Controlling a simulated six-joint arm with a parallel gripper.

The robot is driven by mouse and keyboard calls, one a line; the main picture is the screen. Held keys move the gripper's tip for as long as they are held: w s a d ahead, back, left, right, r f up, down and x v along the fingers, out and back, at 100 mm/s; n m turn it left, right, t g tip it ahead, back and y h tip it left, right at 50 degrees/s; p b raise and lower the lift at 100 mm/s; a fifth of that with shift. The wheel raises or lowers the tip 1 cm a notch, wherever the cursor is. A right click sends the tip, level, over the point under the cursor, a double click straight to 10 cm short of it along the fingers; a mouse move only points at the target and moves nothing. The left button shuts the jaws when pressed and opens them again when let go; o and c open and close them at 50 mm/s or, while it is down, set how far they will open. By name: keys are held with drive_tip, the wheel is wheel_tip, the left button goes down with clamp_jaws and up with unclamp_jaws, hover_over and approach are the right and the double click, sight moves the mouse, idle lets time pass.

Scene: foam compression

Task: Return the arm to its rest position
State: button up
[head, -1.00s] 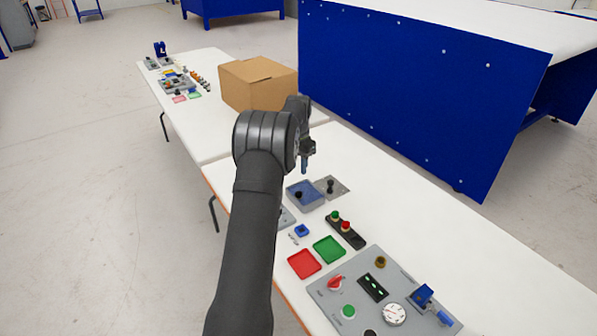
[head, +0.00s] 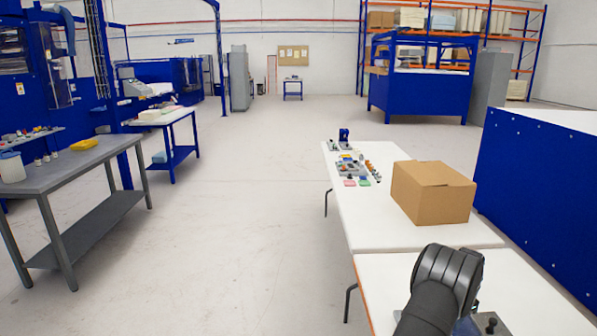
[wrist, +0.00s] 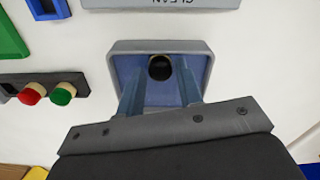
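My gripper (wrist: 159,84) shows in the wrist view with its two bluish fingers spread apart and no object visibly pinched between them. It is above a shallow blue tray with a grey rim (wrist: 205,47). A round black-topped piece (wrist: 160,67) is in the tray, seen between the fingertips. I cannot tell how high the fingers are above it. In the head view my dark arm (head: 440,285) is at the bottom right. It hides the gripper, and only a sliver of the blue tray (head: 466,327) shows.
In the head view a cardboard box (head: 432,192) stands on the white table beyond my arm. Open floor lies left.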

drive_tip(key=shift+f, duration=0.55)
drive_tip(key=shift+r, duration=2)
